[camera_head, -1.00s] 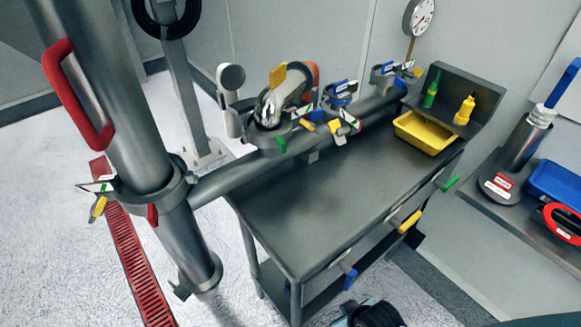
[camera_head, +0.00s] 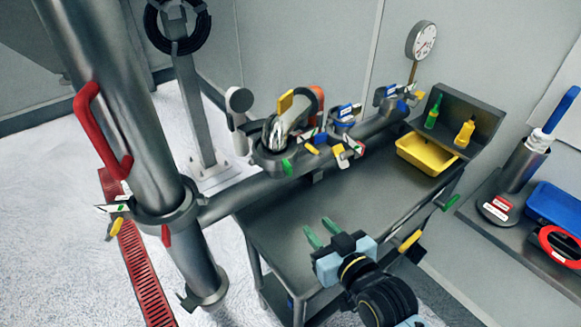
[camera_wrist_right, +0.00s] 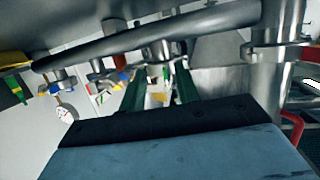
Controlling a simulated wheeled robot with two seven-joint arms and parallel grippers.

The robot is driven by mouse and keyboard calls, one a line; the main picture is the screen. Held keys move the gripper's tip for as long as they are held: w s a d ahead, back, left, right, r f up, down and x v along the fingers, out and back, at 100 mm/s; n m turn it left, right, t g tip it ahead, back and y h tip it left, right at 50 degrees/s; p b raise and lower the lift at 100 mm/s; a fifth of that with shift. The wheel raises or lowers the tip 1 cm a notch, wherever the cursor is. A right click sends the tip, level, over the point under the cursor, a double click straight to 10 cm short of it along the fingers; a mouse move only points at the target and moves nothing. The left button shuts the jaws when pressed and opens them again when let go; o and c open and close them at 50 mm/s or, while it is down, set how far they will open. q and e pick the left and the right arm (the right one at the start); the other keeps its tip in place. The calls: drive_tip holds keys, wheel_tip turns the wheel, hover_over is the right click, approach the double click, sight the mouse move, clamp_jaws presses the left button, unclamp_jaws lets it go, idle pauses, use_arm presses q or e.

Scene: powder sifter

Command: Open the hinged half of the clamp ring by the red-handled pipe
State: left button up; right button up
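The grey vertical pipe (camera_head: 108,100) with a red handle (camera_head: 98,135) stands at the left of the head view. A metal clamp ring (camera_head: 168,212) goes around this pipe below the handle, with a yellow-handled latch (camera_head: 116,227) on its left and a small red tab (camera_head: 166,236) at its front. I cannot tell whether its hinged half is open. In the right wrist view the ring (camera_wrist_right: 268,52) shows at the right. My right gripper (camera_head: 319,231) is open and empty above the table, well right of the ring. My left gripper is not in view.
A horizontal pipe (camera_head: 232,201) runs from the ring along the metal table (camera_head: 290,222), carrying several clamps and fittings. A yellow tray (camera_head: 425,157) and two bottles are at the table's far end. A red floor grate (camera_head: 140,272) lies below the pipe.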

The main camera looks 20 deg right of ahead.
sight(291, 169)
drive_tip(key=w+r+t, duration=0.1)
drive_tip(key=w, duration=0.4)
drive_tip(key=w+a+r+t, duration=0.1)
drive_tip(key=w+r, duration=0.1)
drive_tip(key=w, duration=0.2)
drive_tip(key=w+a+r+t, duration=0.1)
drive_tip(key=w, duration=0.4)
drive_tip(key=shift+w+r+p, duration=0.25)
drive_tip(key=shift+w+p, duration=0.05)
drive_tip(key=shift+w, duration=0.05)
clamp_jaws()
